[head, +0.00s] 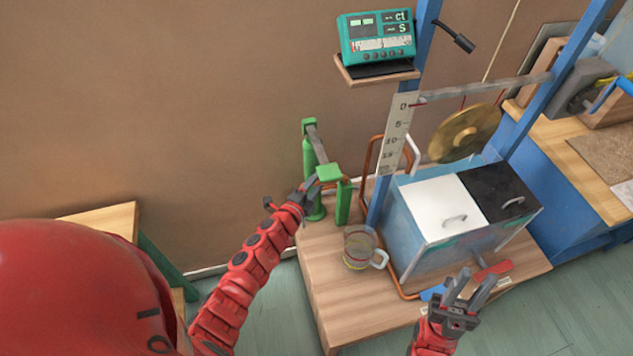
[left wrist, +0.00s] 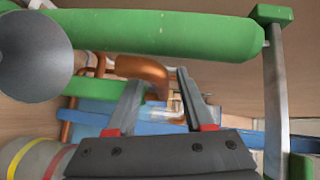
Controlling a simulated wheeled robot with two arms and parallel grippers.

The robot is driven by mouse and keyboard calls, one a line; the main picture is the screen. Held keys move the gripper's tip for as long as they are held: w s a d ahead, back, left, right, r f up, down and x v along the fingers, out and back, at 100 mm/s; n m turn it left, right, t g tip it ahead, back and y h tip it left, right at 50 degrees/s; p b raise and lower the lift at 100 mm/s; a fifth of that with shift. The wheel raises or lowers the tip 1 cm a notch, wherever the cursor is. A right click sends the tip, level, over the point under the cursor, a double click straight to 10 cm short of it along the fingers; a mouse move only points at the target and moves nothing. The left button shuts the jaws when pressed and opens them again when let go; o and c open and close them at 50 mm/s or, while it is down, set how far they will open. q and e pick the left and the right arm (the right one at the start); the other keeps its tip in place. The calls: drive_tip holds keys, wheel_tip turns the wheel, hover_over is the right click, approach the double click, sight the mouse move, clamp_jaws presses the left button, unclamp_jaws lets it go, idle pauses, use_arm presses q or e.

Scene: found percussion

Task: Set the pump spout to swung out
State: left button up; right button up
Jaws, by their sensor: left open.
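The green pump (head: 313,152) stands at the back left of the wooden table, with a grey lever bar (head: 317,141). Its green body (left wrist: 170,32) crosses the top of the left wrist view. The copper spout (left wrist: 145,70) shows just beyond and between my left fingers. My left gripper (head: 312,186) is at the pump, and its fingers (left wrist: 160,88) are apart with nothing clearly held. Whether a finger touches the spout I cannot tell. In the head view the spout is mostly hidden. My right gripper (head: 470,286) is open and empty near the table's front right.
A glass mug (head: 359,249) stands in front of the pump. A tank with white and black lids (head: 433,207) fills the table's right side. A copper pipe (head: 374,157) and blue post (head: 380,190) rise close to the pump. A brass gong (head: 465,134) hangs behind.

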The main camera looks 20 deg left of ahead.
use_arm(q)
clamp_jaws()
idle(1.4)
